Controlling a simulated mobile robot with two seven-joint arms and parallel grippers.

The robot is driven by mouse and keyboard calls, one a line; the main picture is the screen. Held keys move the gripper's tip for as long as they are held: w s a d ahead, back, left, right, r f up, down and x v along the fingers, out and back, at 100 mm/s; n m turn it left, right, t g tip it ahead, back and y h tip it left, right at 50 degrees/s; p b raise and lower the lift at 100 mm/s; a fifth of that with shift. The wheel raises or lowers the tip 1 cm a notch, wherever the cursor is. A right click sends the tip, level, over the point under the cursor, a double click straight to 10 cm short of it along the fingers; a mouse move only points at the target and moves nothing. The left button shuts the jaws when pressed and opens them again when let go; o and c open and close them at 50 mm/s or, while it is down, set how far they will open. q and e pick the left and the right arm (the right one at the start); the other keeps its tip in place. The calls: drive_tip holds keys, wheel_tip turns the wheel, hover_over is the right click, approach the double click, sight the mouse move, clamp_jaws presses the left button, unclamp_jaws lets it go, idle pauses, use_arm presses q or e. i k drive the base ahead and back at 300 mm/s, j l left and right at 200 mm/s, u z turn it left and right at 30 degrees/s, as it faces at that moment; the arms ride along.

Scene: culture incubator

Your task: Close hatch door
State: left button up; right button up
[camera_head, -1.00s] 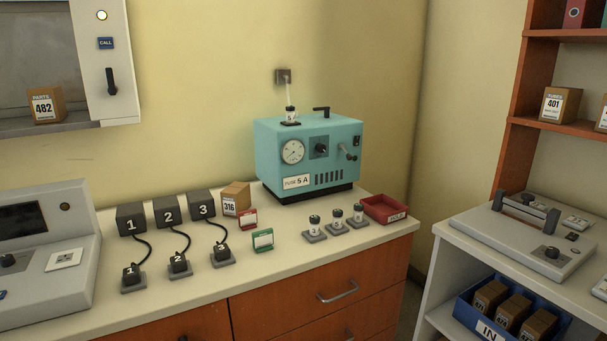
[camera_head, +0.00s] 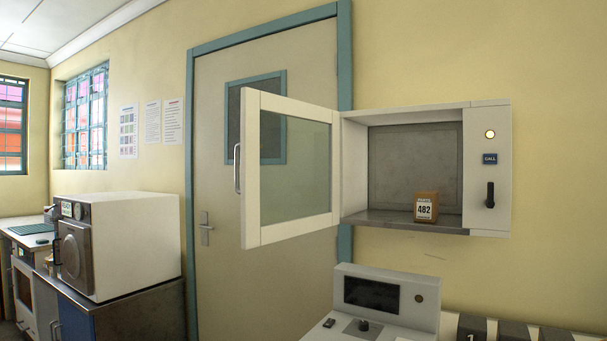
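The hatch (camera_head: 488,222) is a white wall box on the yellow wall, right of the middle. Its hatch door (camera_head: 251,215) has a white frame and a glass pane, is hinged on the hatch's left side and stands wide open, swung out to the left. A vertical bar handle (camera_head: 237,168) is on the door's free left edge. Inside the hatch a small brown box labelled 482 (camera_head: 426,207) stands on the metal floor. Neither gripper is in view.
Below the hatch is a grey console (camera_head: 388,294) with a dark screen. A room door (camera_head: 212,170) with a teal frame is behind the hatch door. A white autoclave-like machine (camera_head: 130,240) stands on a cabinet at left. Nothing visible blocks the space before the opening.

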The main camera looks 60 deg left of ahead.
sight(253, 101)
drive_tip(key=k+j+u, duration=0.1)
drive_tip(key=j, duration=0.45)
drive_tip(key=k+j+u, duration=0.1)
drive_tip(key=j, duration=0.45)
drive_tip(key=k+j+u, duration=0.1)
drive_tip(key=j, duration=0.45)
drive_tip(key=k+j+u, duration=0.1)
drive_tip(key=j, duration=0.45)
drive_tip(key=k+j+u, duration=0.1)
drive_tip(key=j, duration=0.5)
drive_tip(key=i+j, duration=0.2)
drive_tip(key=j, duration=0.2)
drive_tip(key=i, duration=0.65)
drive_tip(key=k+l, duration=0.1)
drive_tip(key=l, duration=0.15)
drive_tip(key=k+l, duration=0.1)
drive_tip(key=l, duration=0.15)
